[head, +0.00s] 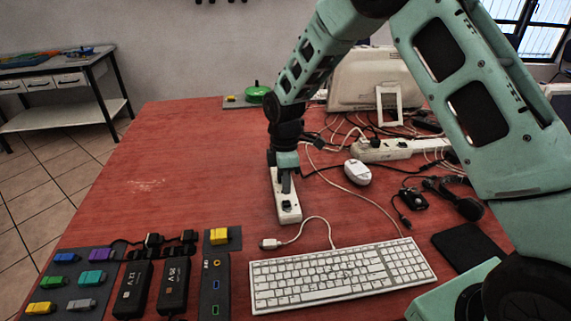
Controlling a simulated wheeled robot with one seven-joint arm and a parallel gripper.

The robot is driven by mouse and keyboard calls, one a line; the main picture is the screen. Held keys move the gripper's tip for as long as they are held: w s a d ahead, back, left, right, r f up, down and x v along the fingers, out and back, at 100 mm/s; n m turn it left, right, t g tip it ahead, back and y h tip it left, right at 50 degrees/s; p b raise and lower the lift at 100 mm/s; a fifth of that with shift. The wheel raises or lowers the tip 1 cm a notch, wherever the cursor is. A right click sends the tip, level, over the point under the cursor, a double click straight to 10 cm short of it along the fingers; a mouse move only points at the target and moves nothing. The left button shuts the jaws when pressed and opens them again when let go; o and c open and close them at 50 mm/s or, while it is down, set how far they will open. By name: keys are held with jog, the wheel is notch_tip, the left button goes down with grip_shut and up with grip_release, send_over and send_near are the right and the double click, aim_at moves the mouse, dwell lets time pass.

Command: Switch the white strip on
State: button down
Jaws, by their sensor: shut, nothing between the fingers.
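A short white strip (289,211) lies on the red table left of centre, pointing toward the front. My gripper (286,188) is shut and empty, pointing down over this strip's middle. It hides part of the strip, and I cannot tell whether the tips touch it. The switch and its state are too small to make out. A second white strip (397,150) lies farther back on the right, with plugs and cables at it.
A white keyboard (340,275) and a loose cable plug (271,244) lie in front. A white mouse (357,172), a dark headset (466,203) and tangled cables are on the right. Black adapters (173,286) and a dark hub (214,280) stand front left. The table's left (170,170) is clear.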

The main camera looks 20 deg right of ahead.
aim_at(287, 204)
jog(key=shift+s+f, duration=0.15)
jog(key=shift+f, duration=0.75)
jog(key=shift+s+f, duration=0.15)
jog(key=shift+f, duration=0.7)
jog(key=shift+f, duration=0.1)
